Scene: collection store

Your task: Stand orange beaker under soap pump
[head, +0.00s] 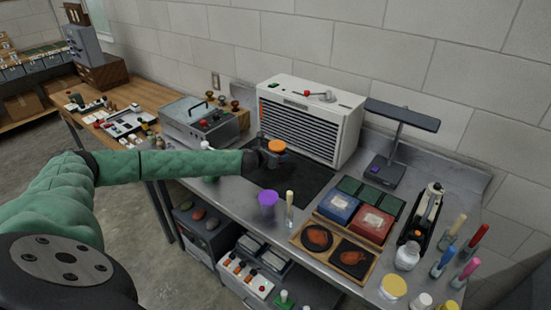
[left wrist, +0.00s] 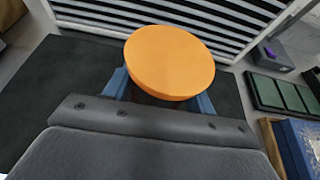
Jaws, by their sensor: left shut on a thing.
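My left gripper (head: 268,156) is shut on the orange beaker (head: 277,146), held over the black mat in front of the white louvred unit. In the left wrist view the orange beaker (left wrist: 170,62) shows a flat round orange face between the blue fingers (left wrist: 160,92); its lower part is hidden. I cannot tell whether it touches the mat. A small white-topped thing (head: 205,145) shows just behind my left forearm, partly hidden; I cannot tell if it is the soap pump. My right gripper is not in view.
The black mat (head: 265,180) lies before the louvred unit (head: 312,115). A purple cup (head: 268,204) and a wooden-topped tool (head: 289,198) stand at the front edge. A tray with blue and red boxes (head: 370,224) is to the right. A grey lamp (head: 398,135) stands behind.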

